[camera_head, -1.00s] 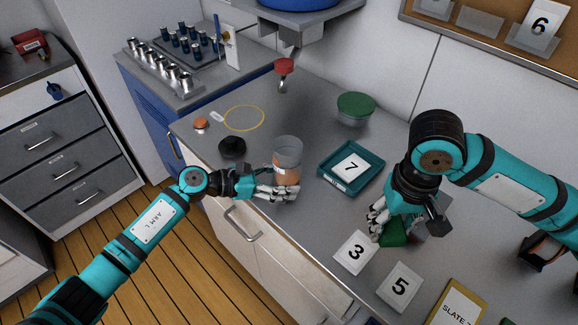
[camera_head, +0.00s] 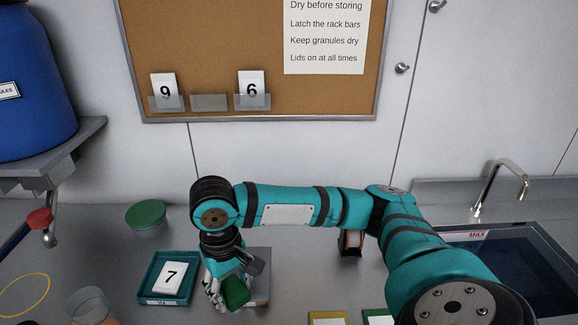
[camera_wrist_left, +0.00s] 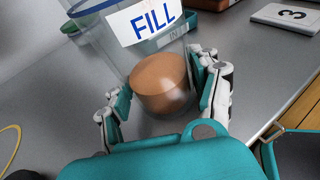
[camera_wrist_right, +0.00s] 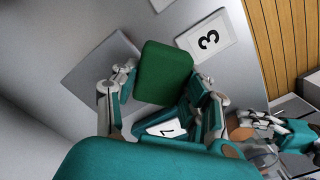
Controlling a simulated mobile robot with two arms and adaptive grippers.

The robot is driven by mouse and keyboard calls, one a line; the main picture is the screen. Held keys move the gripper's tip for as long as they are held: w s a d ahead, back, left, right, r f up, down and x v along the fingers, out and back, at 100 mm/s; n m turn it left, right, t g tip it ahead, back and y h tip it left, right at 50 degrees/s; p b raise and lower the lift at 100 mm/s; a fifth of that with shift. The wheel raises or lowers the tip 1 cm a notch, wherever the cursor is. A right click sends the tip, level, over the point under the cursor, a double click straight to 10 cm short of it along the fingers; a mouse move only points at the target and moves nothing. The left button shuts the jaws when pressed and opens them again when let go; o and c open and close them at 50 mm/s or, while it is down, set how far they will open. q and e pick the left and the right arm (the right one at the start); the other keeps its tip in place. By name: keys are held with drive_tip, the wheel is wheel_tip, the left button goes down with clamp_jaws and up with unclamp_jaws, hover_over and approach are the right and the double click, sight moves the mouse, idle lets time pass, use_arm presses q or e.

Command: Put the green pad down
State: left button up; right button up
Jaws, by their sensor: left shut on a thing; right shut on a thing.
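The green pad (camera_head: 236,291) is held in my right gripper (camera_head: 228,286), over or beside a grey square plate (camera_head: 259,269) on the counter. In the right wrist view the pad (camera_wrist_right: 163,72) sits between the fingers and covers part of the plate (camera_wrist_right: 97,65). I cannot tell whether the pad touches the plate. My left gripper (camera_wrist_left: 165,95) is shut around a clear jar marked FILL (camera_wrist_left: 112,40), with orange-brown contents. The jar's top (camera_head: 90,303) shows at the bottom left of the head view, where the left gripper is out of sight.
A teal tray (camera_head: 146,289) with card 7 (camera_head: 171,277) stands left of my right gripper. A green-lidded container (camera_head: 146,216) is behind it. Card 3 (camera_wrist_right: 207,38) lies near the counter's edge. A sink (camera_head: 520,265) is at the right.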

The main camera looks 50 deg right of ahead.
drive_tip(key=w+d+m, duration=0.1)
drive_tip(key=w+d, duration=0.1)
drive_tip(key=d, duration=0.2)
drive_tip(key=w+d+m, duration=0.1)
drive_tip(key=w+d, duration=0.2)
drive_tip(key=d, duration=0.1)
drive_tip(key=w+d+m, duration=0.1)
drive_tip(key=w+d, duration=0.1)
drive_tip(key=d, duration=0.2)
drive_tip(key=shift+w+d+f+m, duration=0.1)
drive_tip(key=shift+w+d+m, duration=0.2)
drive_tip(key=shift+m, duration=0.1)
use_arm(q)
drive_tip(key=shift+d, duration=0.1)
use_arm(e)
drive_tip(key=w+d+m, duration=0.2)
drive_tip(key=d+m, duration=0.2)
drive_tip(key=d, duration=1.4)
drive_tip(key=f, duration=0.3)
drive_tip(key=shift+s+d+f, duration=0.1)
drive_tip(key=shift+s+f, duration=0.1)
drive_tip(key=shift+f, duration=2.85)
drive_tip(key=o, duration=0.5)
drive_tip(key=shift+f, duration=0.15)
drive_tip(key=o, duration=0.4)
drive_tip(key=shift+o, duration=0.2)
